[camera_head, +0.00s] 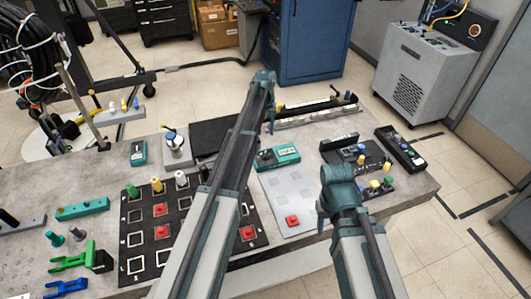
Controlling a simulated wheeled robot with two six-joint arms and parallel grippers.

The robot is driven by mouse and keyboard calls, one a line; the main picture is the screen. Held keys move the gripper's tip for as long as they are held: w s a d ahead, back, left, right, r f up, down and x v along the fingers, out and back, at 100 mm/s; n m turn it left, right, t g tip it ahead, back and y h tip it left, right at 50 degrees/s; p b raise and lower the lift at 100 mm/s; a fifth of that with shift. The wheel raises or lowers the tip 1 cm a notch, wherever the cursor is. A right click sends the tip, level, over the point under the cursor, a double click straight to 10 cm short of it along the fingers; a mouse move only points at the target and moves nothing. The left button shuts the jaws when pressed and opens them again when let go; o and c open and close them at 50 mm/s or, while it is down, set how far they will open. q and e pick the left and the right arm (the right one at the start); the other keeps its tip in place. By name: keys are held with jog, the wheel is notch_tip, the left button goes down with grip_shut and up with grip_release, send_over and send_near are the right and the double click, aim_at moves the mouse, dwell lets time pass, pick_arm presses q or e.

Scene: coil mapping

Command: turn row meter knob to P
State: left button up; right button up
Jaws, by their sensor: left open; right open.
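A teal meter (284,155) lies on the grey table just right of my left arm, with a dark round part near its left end. A second, smaller teal device (138,152) lies at the left back. I cannot tell which is the row meter, and the knob's setting and any P mark are too small to read. My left gripper (270,122) is open and empty, above the table's back part, beyond the teal meter. My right gripper (321,217) is open and empty, above the right edge of the pale board. The wrists partly hide both grippers.
A black grid board (130,237) with red blocks and coloured pegs lies under my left arm. A pale board (272,187) with a red block (292,220) lies in the middle. Peg trays (400,150) stand at the right. Green and blue clamps (75,262) lie front left.

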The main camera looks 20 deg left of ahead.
aim_at(266, 155)
pick_arm(q)
notch_tip(266, 155, down, 13)
jog(key=b, duration=1.2)
jog(key=shift+r, duration=0.15)
jog(key=shift+r, duration=0.1)
grip_shut()
